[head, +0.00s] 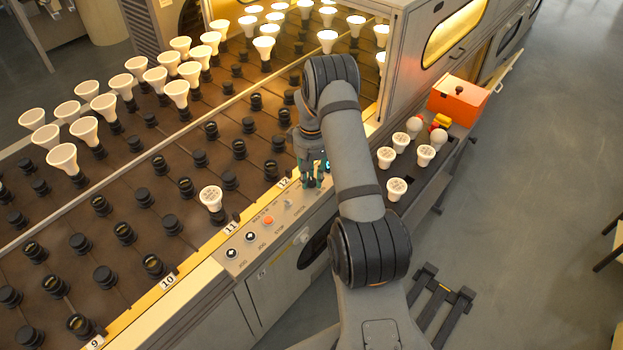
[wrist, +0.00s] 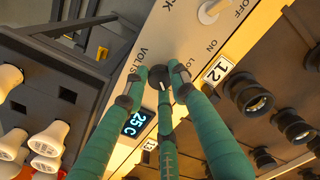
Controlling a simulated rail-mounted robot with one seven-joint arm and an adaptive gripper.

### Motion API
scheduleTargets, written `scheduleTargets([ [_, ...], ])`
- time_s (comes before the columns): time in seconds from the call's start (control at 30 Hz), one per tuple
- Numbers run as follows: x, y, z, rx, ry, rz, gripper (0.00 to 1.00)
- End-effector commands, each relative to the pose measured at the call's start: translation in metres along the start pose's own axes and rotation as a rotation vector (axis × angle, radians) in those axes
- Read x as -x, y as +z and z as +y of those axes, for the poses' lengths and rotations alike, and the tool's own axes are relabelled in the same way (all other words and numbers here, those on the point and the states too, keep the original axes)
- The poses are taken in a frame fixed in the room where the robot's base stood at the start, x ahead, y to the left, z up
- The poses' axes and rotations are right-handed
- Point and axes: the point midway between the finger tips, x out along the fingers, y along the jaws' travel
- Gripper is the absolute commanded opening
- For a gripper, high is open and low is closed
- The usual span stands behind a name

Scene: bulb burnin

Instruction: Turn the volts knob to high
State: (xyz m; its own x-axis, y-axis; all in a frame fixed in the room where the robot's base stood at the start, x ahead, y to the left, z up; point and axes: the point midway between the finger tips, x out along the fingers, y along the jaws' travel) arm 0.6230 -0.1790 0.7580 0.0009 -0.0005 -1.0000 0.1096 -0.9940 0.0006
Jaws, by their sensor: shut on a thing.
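The volts knob (wrist: 159,77) is a small black dial on the pale control panel (wrist: 165,35), with "VOLTS" printed beside it and "LO" partly showing on its other side. A small pale mark shows on the knob, but I cannot read its setting. The high label is hidden or out of sight. My gripper (wrist: 161,84) has green fingers closed around the knob in the wrist view. In the head view my gripper (head: 312,178) is down at the panel's far end by the number 12, and it hides the knob.
A lit display (wrist: 137,122) reading "25 C" and a toggle switch (wrist: 212,10) with ON and OFF labels are close by. An orange button (head: 268,220) is farther along the panel. Sockets and bulbs fill the rack. Loose bulbs (head: 397,188) and an orange box (head: 458,100) stand right.

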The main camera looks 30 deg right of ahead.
Motion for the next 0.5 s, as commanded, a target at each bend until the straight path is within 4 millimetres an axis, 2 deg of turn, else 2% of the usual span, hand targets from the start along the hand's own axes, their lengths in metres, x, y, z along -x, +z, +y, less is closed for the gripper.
scheduleTargets([
  [0.23, -0.0017, 0.0039, -0.0003, -0.003, -0.004, -0.010, 0.00],
  [0.27, -0.0017, 0.0039, -0.0003, -0.003, -0.004, -0.010, 0.27],
  [0.5, -0.0011, 0.0024, -0.0002, -0.001, -0.002, -0.006, 0.41],
])
